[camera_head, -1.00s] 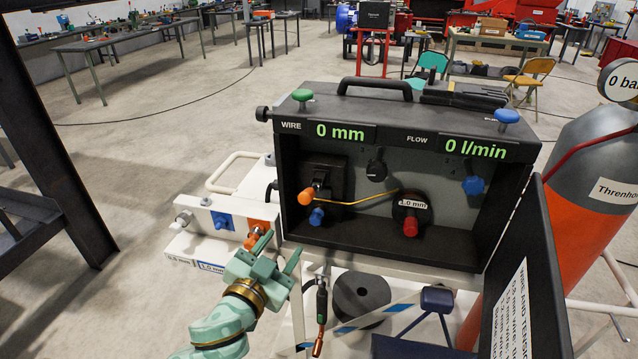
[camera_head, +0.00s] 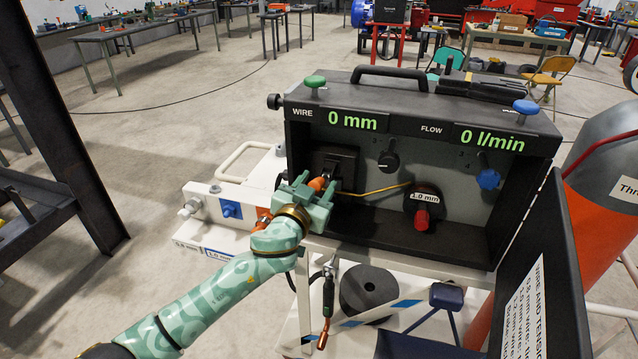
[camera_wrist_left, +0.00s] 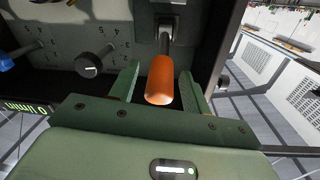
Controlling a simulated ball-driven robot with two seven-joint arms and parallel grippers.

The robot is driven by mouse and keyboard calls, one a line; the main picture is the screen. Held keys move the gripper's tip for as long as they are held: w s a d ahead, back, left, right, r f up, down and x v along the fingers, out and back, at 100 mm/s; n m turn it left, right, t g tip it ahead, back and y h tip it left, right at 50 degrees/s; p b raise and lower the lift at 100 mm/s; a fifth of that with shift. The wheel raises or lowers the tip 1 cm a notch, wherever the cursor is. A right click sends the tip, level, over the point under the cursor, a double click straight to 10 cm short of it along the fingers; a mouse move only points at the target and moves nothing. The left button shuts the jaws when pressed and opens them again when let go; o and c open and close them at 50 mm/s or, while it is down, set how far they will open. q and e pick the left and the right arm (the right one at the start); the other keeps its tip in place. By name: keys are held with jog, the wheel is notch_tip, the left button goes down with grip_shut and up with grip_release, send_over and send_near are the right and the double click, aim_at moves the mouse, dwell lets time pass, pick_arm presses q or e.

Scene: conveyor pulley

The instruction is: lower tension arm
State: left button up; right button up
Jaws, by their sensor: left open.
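The tension arm's orange handle (camera_head: 317,183) sticks out at the left inside the open wire feeder box (camera_head: 459,226). In the left wrist view the orange handle (camera_wrist_left: 160,82) hangs from a dark shaft. My left gripper (camera_head: 318,184) is at the handle and open. Its two fingers (camera_wrist_left: 160,74) stand on either side of the handle, with a visible gap on each side. The blue knob under the handle is hidden behind my gripper. My right gripper is not in view.
A yellow wire (camera_head: 375,192) runs from the feeder to a 1.0 mm spool with a red knob (camera_head: 422,219). A black dial (camera_head: 387,161) and a blue valve knob (camera_head: 488,179) are on the back panel. The open box door (camera_head: 545,290) stands at right.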

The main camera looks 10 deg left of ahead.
aim_at(323, 177)
pick_arm(q)
jog(key=shift+x, duration=0.9)
grip_shut()
jog(key=r+g+p, duration=0.1)
jog(key=p, duration=0.3)
jog(key=r+g+p, duration=0.1)
jog(key=p, duration=0.4)
jog(key=shift+w+r, duration=0.3)
jog(key=shift+r, duration=0.05)
jog(key=g+p, duration=0.1)
jog(key=p, duration=0.2)
jog(key=w+g+p, duration=0.1)
jog(key=p, duration=0.2)
jog(key=r+g+y+p, duration=0.1)
jog(key=p, duration=0.2)
jog(key=shift+w+d, duration=0.25)
jog(key=shift+w, duration=0.05)
jog(key=shift+w+f+g+p, duration=0.15)
jog(key=shift+w+g+p, duration=0.25)
jog(key=shift+g+p, duration=0.5)
